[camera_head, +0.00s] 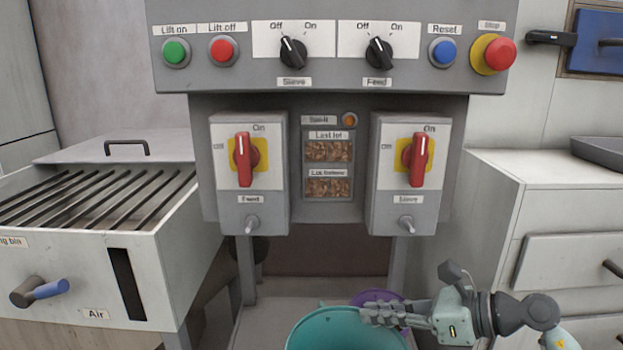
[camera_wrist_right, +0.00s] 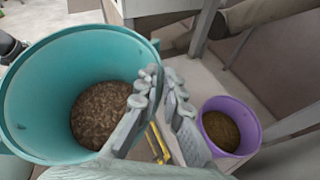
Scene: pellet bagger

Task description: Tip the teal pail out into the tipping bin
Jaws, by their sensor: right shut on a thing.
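The teal pail (camera_head: 335,330) is at the bottom middle of the head view, cut off by the lower edge. In the right wrist view the teal pail (camera_wrist_right: 55,75) looks upright, with brown pellets inside. My right gripper (camera_head: 380,313) reaches in from the right and is shut on the pail's rim; its fingers (camera_wrist_right: 162,95) also show in the wrist view. The tipping bin (camera_head: 165,268) is at the left of the head view, with a slatted grille on top and a label partly cut off. My left gripper cannot be made out.
A purple pail (camera_wrist_right: 230,128) with brown contents stands on the floor close to the teal pail. A control panel (camera_head: 330,75) with switch boxes hangs above. A drawer cabinet (camera_head: 560,215) with a dark tray (camera_head: 600,151) is at the right.

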